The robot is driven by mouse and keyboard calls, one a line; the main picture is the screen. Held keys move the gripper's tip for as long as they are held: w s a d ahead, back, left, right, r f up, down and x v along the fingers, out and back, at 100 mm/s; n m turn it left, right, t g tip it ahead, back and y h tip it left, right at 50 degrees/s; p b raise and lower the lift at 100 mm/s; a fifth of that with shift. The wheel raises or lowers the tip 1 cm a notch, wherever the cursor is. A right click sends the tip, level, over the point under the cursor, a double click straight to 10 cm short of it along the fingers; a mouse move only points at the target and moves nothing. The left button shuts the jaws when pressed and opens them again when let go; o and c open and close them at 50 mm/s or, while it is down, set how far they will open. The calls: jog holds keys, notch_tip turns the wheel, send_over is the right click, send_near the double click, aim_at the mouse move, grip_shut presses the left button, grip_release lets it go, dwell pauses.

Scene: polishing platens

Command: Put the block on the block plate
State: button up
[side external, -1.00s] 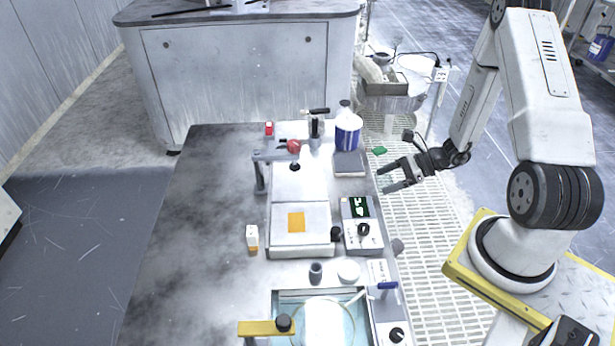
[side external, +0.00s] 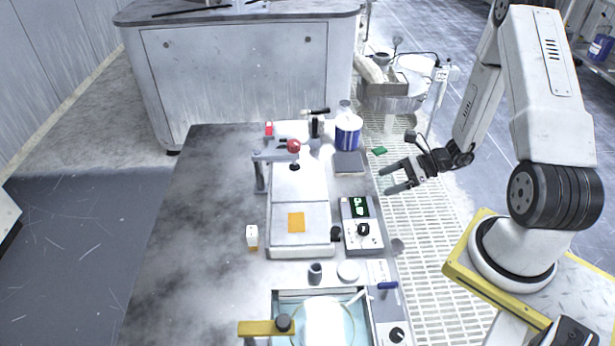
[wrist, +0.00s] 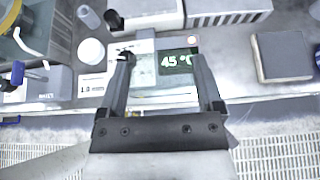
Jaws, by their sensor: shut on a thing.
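My gripper (side external: 388,180) is at the right, off the table's right edge and above the floor grating. It also shows in the wrist view (wrist: 165,75), its two dark fingers well apart.
The control box (side external: 361,226) with a green display stands at the table's right edge. Left of it is a white platen unit (side external: 300,215) with an orange square. A blue-and-white jar (side external: 347,135), a white bottle (side external: 252,236) and a basin (side external: 357,318) stand around. The table's left side is clear.

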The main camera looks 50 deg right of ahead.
jog(key=w+a, duration=0.8)
send_over(282, 222)
jog(key=s+d, duration=0.3)
jog(key=shift+s+r, duration=0.15)
jog(key=shift+r, duration=0.1)
jog(key=shift+f, duration=2.25)
jog(key=shift+f, duration=0.1)
jog(key=shift+f, duration=1.65)
jog(key=shift+f, duration=0.15)
